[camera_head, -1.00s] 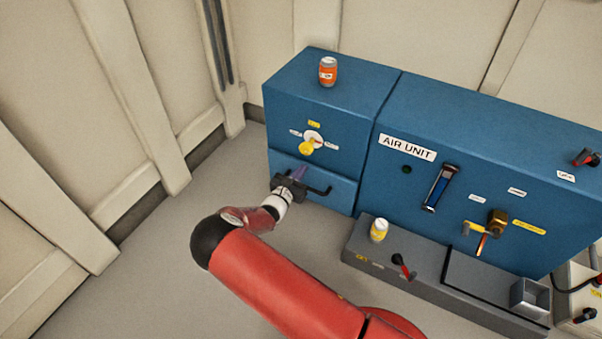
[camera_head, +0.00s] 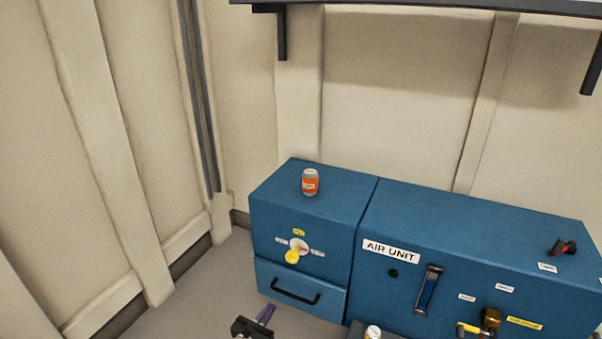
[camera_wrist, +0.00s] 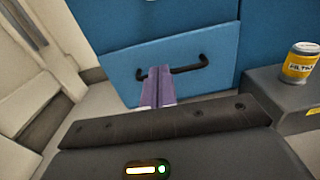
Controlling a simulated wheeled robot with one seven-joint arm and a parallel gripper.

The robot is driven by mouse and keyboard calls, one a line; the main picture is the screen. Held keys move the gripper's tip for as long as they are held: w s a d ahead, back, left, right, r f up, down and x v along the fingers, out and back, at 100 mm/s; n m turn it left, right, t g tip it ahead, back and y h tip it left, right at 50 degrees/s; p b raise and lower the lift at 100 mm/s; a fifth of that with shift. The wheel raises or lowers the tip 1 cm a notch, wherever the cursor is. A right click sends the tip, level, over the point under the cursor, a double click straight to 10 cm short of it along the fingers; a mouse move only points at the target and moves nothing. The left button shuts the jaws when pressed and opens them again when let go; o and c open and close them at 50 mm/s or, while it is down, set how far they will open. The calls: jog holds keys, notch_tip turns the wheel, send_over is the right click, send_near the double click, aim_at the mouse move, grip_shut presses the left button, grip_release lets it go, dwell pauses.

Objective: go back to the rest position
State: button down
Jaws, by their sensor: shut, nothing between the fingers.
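My gripper (camera_head: 265,314) shows at the bottom edge of the head view, in front of the blue cabinet's drawer (camera_head: 330,309). In the wrist view its two purple fingers (camera_wrist: 158,86) are together with nothing between them. They point toward the drawer (camera_wrist: 215,80) and its black handle, and overlap the handle's left part in the picture. In the head view the fingers are apart from the handle (camera_head: 296,291). The drawer looks closed in the head view. Most of my arm is out of the head view.
An orange-labelled can (camera_head: 310,182) stands on the cabinet. A yellow-labelled can (camera_wrist: 300,62) stands on a grey plinth (camera_wrist: 280,97) at right. The air unit (camera_head: 470,250) adjoins the cabinet. A shelf (camera_head: 420,8) hangs above. Bare floor (camera_head: 200,300) lies left of the cabinet.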

jog(key=s+d+r+m+g+h+p, duration=0.15)
jog(key=s+d+r+m+g, duration=0.25)
jog(key=d+r+m+g, duration=0.5)
jog(key=s+d+r+m+g+y+p, duration=0.1)
jog(key=s+d+r+m+g+p, duration=0.3)
jog(key=d+r+m, duration=0.8)
jog(key=s+d+r+m+t+y, duration=0.1)
jog(key=s+d+r+m+y, duration=0.2)
jog(key=s+r, duration=0.7)
jog(key=s+d+r+m+t+y, duration=0.1)
jog(key=s+d+r+m+y, duration=0.2)
jog(key=s+r+m, duration=0.4)
notch_tip(320, 180, up, 4)
jog(key=s+y, duration=0.1)
jog(key=s, duration=0.2)
jog(key=shift+d+y+p, duration=0.15)
jog(key=shift+y+p, duration=0.2)
jog(key=shift+p, duration=0.05)
